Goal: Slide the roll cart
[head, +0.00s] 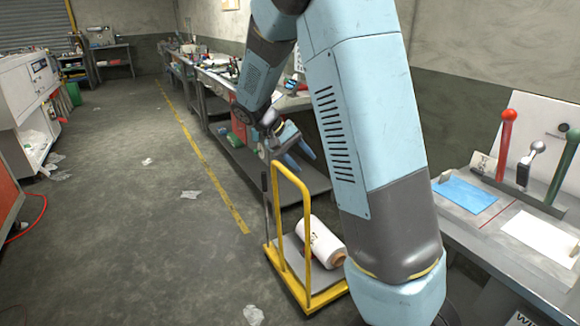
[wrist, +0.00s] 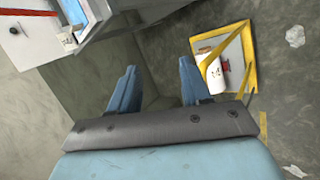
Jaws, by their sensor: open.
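The roll cart (head: 279,273) is a low flat platform with a yellow frame and an upright yellow handle (head: 306,215). It stands on the floor at the lower middle of the head view. A white roll (head: 320,241) lies on its platform. In the wrist view the cart (wrist: 247,58) shows at the upper right, beyond my right finger, with the roll (wrist: 214,74) on it. My gripper (head: 298,150) is open with nothing between its blue fingers, above and behind the cart handle in the head view. It also shows in the wrist view (wrist: 157,88). My arm hides the cart's right side.
A workbench (head: 500,215) with red and green handles stands at the right. A long bench (head: 230,85) runs along the back wall. White machines (head: 20,85) stand at the left. The floor left of the cart is mostly clear, with scraps of paper (head: 190,194) and a yellow line (head: 205,160).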

